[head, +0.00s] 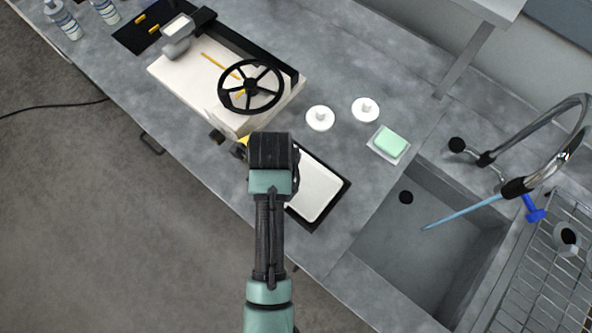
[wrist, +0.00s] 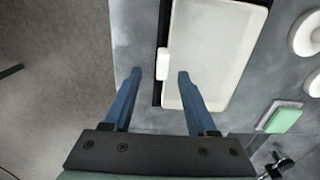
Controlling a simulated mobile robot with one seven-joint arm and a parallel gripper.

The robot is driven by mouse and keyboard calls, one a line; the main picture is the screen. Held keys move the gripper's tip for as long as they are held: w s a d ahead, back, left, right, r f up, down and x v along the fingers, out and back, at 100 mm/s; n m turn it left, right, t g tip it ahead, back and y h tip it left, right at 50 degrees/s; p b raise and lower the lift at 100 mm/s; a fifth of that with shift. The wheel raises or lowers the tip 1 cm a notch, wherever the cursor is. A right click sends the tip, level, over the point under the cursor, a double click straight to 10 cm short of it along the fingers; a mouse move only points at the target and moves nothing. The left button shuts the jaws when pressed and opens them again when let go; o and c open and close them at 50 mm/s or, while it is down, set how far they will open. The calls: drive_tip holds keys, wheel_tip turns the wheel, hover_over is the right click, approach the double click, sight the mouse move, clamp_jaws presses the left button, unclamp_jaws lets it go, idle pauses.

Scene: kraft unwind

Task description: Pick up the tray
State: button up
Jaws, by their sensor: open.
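The tray (head: 315,190) is a white rectangular tray on a black mat, lying on the grey counter left of the sink. My arm hides part of it in the head view. In the wrist view the tray (wrist: 217,50) fills the upper middle, with a small white handle (wrist: 162,62) on its left edge. My gripper (wrist: 160,75) is open and empty. Its two blue fingers appear on either side of the handle in the picture, the right one overlapping the tray. I cannot tell the height of the fingertips above it.
A white machine with a black handwheel (head: 251,87) stands behind. Two white discs (head: 320,118) and a green soap on a dish (head: 390,142) lie to the right. The sink (head: 420,235) with a tall faucet is farther right. The counter's front edge runs beside the tray.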

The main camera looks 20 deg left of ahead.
sight(297, 181)
drive_tip(key=shift+w+a+f+p, duration=0.1)
drive_tip(key=shift+w+f+p, duration=0.05)
drive_tip(key=shift+f, duration=0.9)
drive_tip(key=shift+w+f+p, duration=0.1)
drive_tip(key=shift+f+p, duration=0.05)
drive_tip(key=shift+f, duration=0.9)
clamp_jaws()
